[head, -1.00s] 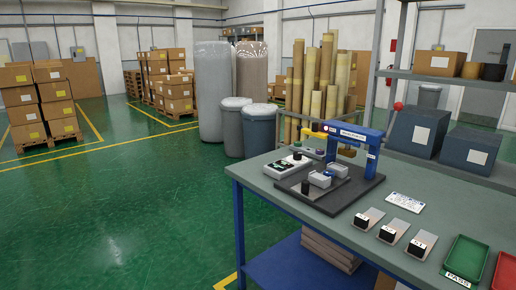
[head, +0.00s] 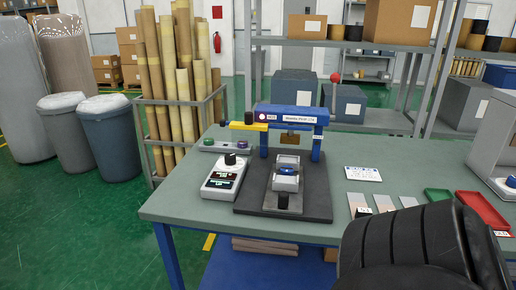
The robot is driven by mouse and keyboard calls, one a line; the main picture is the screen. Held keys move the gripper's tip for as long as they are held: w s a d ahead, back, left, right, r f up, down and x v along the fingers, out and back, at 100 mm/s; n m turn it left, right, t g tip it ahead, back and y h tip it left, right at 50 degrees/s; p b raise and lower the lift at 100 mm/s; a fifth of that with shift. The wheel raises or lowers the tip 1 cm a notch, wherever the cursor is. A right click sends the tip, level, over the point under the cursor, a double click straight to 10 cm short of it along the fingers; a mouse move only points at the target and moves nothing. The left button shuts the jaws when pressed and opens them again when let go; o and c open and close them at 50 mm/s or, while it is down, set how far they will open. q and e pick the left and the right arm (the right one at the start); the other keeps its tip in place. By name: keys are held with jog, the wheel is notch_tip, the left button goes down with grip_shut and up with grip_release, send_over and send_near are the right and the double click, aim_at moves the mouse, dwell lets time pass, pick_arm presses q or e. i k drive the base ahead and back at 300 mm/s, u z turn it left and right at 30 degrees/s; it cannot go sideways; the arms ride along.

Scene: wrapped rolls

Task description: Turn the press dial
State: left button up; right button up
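A white control box (head: 226,176) stands on the green-topped workbench, left of the press. A black dial (head: 230,159) sits on its far end, and two small dark displays are on its near part. The blue press (head: 293,118) stands over a dark base plate (head: 310,204). A silver fixture (head: 287,181) sits on that plate under the press. Neither of my grippers shows in the head view.
The workbench (head: 177,207) has free room left of the control box. A grey unit with a green and a dark button (head: 225,146) lies behind it. Cards, a green tray (head: 453,202) and a red tray (head: 484,211) lie to the right. Rolls (head: 183,100) stand behind the bench.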

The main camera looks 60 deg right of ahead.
aim_at(230, 159)
jog(key=z, duration=1)
jog(key=i, duration=0.9)
jog(key=z, duration=0.9)
